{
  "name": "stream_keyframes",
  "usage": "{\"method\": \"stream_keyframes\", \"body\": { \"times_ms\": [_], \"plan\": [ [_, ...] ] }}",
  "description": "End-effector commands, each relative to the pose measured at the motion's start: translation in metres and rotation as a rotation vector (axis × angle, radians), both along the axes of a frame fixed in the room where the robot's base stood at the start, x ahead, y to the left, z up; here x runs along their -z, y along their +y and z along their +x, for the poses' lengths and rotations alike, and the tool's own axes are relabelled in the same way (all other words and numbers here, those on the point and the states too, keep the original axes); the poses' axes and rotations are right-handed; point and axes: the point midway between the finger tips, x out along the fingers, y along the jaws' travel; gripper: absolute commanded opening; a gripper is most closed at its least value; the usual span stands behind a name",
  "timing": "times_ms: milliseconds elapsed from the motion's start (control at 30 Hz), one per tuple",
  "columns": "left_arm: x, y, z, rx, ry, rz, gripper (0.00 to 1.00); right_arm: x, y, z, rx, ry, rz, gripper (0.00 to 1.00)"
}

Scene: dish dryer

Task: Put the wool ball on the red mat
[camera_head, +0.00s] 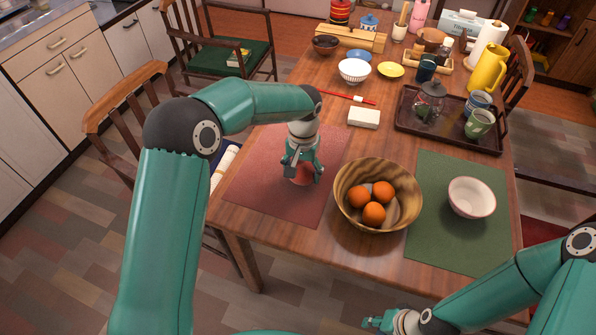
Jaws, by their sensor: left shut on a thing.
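The red mat (262,178) lies flat on the near left part of the wooden table. My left gripper (302,172) points down over the mat's right half and is shut on a small reddish-pink round thing, which looks like the wool ball (301,178). The fingers hide much of the ball. It is low over the mat, and I cannot tell whether it touches it. My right gripper (379,322) is at the bottom edge, in front of the table and away from the mat; I cannot tell whether it is open.
A wooden bowl (349,203) with oranges stands just right of the red mat. Further right, a green mat (433,237) holds a white bowl (472,197). A white block (364,118) and red chopsticks lie behind. A dark tray (405,122) holds a glass jar and mugs.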

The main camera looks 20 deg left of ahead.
Motion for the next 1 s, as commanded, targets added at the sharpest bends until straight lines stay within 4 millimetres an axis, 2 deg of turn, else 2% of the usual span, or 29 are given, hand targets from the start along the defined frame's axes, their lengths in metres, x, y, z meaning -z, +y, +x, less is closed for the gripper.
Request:
{"method": "stream_keyframes", "body": {
  "times_ms": [100,433,467,600,1000],
  "plan": [
    [0.0063,0.0003,0.0002,-0.001,-0.002,0.000,0.38,0.0001,0.0000,0.0000,0.000,0.000,0.000,0.34],
    [0.0099,0.0007,0.0001,-0.001,-0.001,0.000,0.38,0.0031,0.0000,0.0000,0.000,0.000,0.000,0.34],
    [0.0091,0.0008,0.0001,-0.001,-0.002,0.000,0.76,0.0023,0.0000,0.0000,0.000,0.000,0.000,0.34],
    [0.0086,0.0009,0.0000,-0.002,-0.001,0.000,0.97,0.0018,0.0000,0.0000,0.000,0.000,0.000,0.34],
    [0.0043,0.0012,0.0000,-0.002,-0.002,0.000,0.97,-0.0014,0.0000,0.0000,0.000,0.000,0.000,0.34]
  ]
}}
